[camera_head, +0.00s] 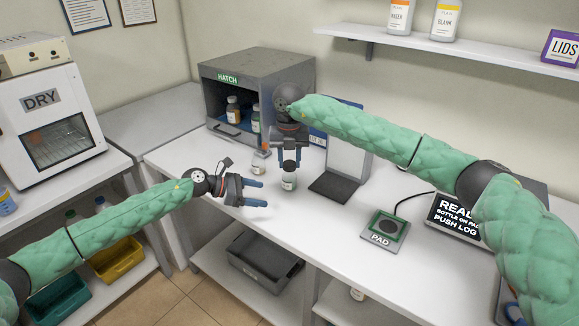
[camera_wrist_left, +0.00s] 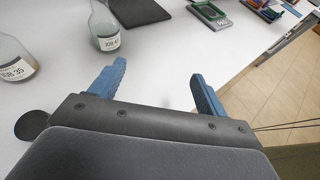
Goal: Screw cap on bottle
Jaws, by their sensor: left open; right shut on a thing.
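A small labelled bottle (camera_head: 289,181) stands upright on the white table, below my right gripper (camera_head: 289,161). The right gripper points down and is shut on the dark cap (camera_head: 289,165) at the bottle's top. I cannot tell whether the cap is seated on the neck. The same bottle shows in the left wrist view (camera_wrist_left: 104,32), its top cut off. My left gripper (camera_head: 258,194) is open and empty, left of and nearer than the bottle, not touching it. Its two blue fingers also show in the left wrist view (camera_wrist_left: 160,85).
A second small bottle (camera_head: 258,162) stands left of the first. A grey hatch box (camera_head: 260,85) with bottles inside is behind. A dark slab (camera_head: 334,188) lies right of the bottle, and a pad (camera_head: 384,228) and a screen (camera_head: 458,216) farther right. The front table edge is close to my left gripper.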

